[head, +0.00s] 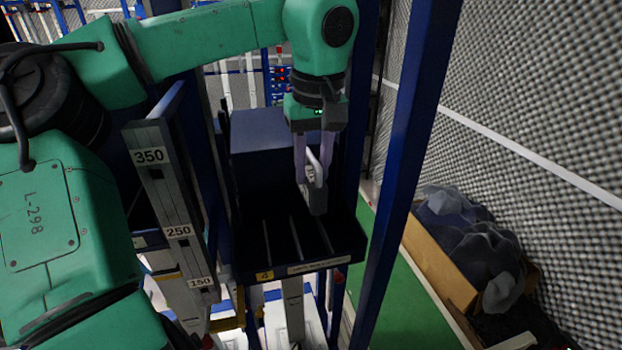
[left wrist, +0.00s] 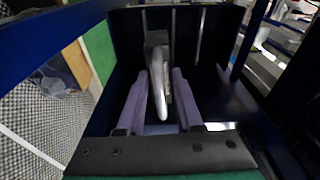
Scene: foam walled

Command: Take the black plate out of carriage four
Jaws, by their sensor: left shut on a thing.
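Carriage four (head: 345,250) is a dark blue open bin with a yellow "4" label on its front edge; it also shows in the left wrist view (left wrist: 115,80). My left gripper (head: 311,180) points down over it. Its two purple-grey fingers are shut on a narrow dark plate (head: 318,200) with a pale handle-like part. In the left wrist view the plate (left wrist: 157,50) stands edge-on between the fingers. Its lower end is over or inside the carriage; I cannot tell whether it touches the floor. My right gripper is not in view.
Thin pale dividers (head: 296,238) line the carriage floor. A blue post (head: 405,150) stands close on the right, and a grey scale post (head: 170,215) marked 350, 250, 150 on the left. A cardboard box (head: 440,265) with dark bags lies by the foam wall.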

